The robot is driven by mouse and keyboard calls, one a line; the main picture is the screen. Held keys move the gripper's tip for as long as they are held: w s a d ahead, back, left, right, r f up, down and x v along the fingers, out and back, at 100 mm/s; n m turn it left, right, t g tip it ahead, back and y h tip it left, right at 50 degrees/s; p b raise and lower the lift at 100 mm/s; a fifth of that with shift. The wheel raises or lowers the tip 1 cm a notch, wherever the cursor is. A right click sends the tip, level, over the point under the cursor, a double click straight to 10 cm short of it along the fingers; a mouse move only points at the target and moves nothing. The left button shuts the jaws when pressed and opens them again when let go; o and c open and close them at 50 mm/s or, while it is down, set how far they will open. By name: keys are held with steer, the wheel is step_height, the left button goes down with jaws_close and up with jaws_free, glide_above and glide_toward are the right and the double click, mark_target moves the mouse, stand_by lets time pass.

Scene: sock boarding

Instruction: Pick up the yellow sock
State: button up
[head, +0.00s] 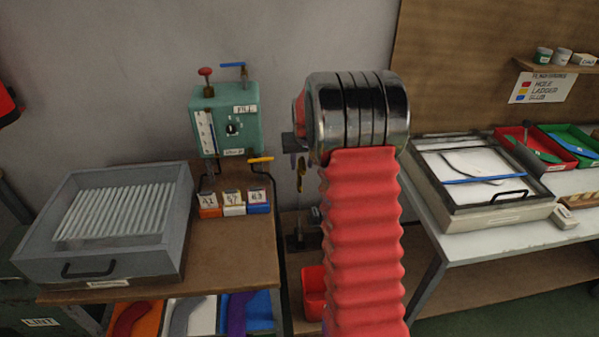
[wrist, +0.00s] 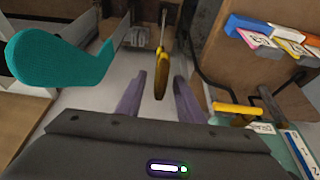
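I cannot make out a clear yellow sock in either view. A slim yellow piece (wrist: 162,78) on a thin metal shaft, more like a tool handle than a sock, shows between my fingers in the wrist view. It also shows in the head view (head: 300,184), just below my fingers. My gripper (wrist: 159,82) has its two purple fingers apart, with gaps on both sides of the yellow piece and no contact visible. In the head view my gripper (head: 297,159) is small and partly hidden by my red-sleeved arm.
A teal foot-shaped piece (wrist: 60,62) stands close at left in the wrist view. A yellow lever (head: 260,160) sticks out by the green machine (head: 238,118). A grey tray (head: 175,215) is at left; bins with red, grey and purple socks sit below. A red bin (head: 314,292) is low.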

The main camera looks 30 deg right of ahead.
steer(key=shift+c, duration=0.2)
jaws_close()
stand_by(0.3)
steer(key=shift+r, duration=0.1)
step_height(320, 180, up, 10)
steer(key=shift+f, duration=0.1)
stand_by(0.5)
stand_by(0.4)
